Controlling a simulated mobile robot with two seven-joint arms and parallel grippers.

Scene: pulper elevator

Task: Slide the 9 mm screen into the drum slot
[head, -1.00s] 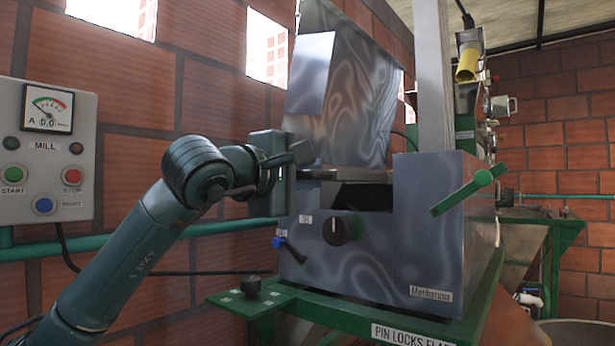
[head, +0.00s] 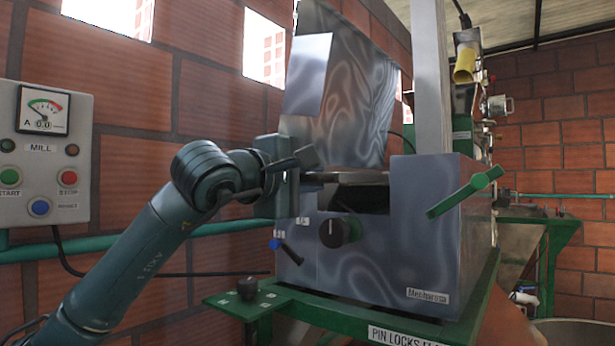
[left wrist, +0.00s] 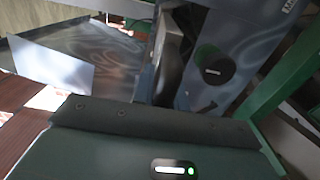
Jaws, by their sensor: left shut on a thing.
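The grey metal pulper housing (head: 385,255) stands in the middle of the head view. The dark drum slot (head: 375,200) opens in its front, above a black knob (head: 340,230). My left gripper (head: 298,172) is at the left end of this opening, shut on a flat dark plate, which I take to be the 9 mm screen (head: 345,178). The plate lies about level and reaches right into the opening. How deep it sits is hidden. In the left wrist view a dark curved piece (left wrist: 170,75) shows beyond the gripper, beside the knob (left wrist: 213,62). No size mark is readable.
A green lever (head: 465,193) sticks out at the housing's right. A blue-tipped lever (head: 285,250) is below my gripper. A green shelf (head: 240,302) juts out at the lower left. The mill control box (head: 45,150) hangs on the brick wall at left.

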